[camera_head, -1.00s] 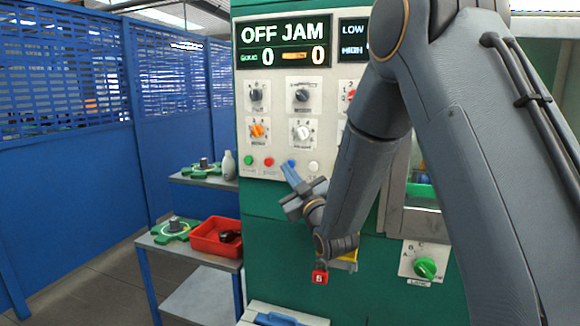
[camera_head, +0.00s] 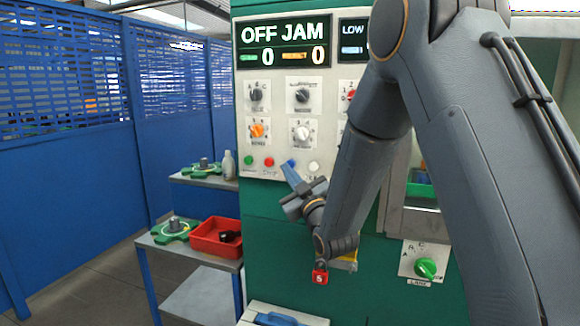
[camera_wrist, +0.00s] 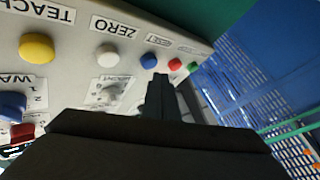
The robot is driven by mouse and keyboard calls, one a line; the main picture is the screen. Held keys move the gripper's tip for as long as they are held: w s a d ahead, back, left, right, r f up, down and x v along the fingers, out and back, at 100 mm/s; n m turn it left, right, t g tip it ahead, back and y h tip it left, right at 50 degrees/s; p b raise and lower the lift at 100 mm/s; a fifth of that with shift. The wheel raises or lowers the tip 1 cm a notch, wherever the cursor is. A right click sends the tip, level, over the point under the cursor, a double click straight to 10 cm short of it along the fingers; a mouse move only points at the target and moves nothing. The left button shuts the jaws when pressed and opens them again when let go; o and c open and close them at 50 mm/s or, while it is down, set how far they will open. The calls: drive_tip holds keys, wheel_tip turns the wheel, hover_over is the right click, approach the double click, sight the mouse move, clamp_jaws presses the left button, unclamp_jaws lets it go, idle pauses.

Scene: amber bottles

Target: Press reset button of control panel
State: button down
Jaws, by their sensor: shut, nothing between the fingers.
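The control panel (camera_head: 283,130) is a pale plate on a green machine. Its bottom row holds a green button (camera_head: 248,160), a red button (camera_head: 269,162), a blue button (camera_head: 291,162) and a white button (camera_head: 314,167). The white button there (camera_wrist: 108,54) is labelled ZERO.
Knobs, including an orange one (camera_head: 257,130), sit above the buttons. A screen (camera_head: 283,43) reads OFF JAM. A grey shelf with a red bin (camera_head: 215,237) stands left. A blue fence (camera_head: 65,175) stands further left.

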drive_tip(key=shift+w, duration=0.1)
drive_tip(key=shift+w+d+b, duration=0.1)
drive_tip(key=shift+w+b, duration=0.2)
drive_tip(key=shift+w+d+b, duration=0.2)
drive_tip(key=shift+w+b, duration=0.1)
drive_tip(key=shift+w, duration=0.1)
idle(0.9)
drive_tip(key=shift+s+a, duration=0.3)
drive_tip(key=shift+s, duration=0.5)
drive_tip(key=s, duration=0.1)
drive_tip(key=s+a, duration=0.1)
drive_tip(key=s, duration=0.2)
drive_tip(key=shift+s+a, duration=0.35)
idle(0.7)
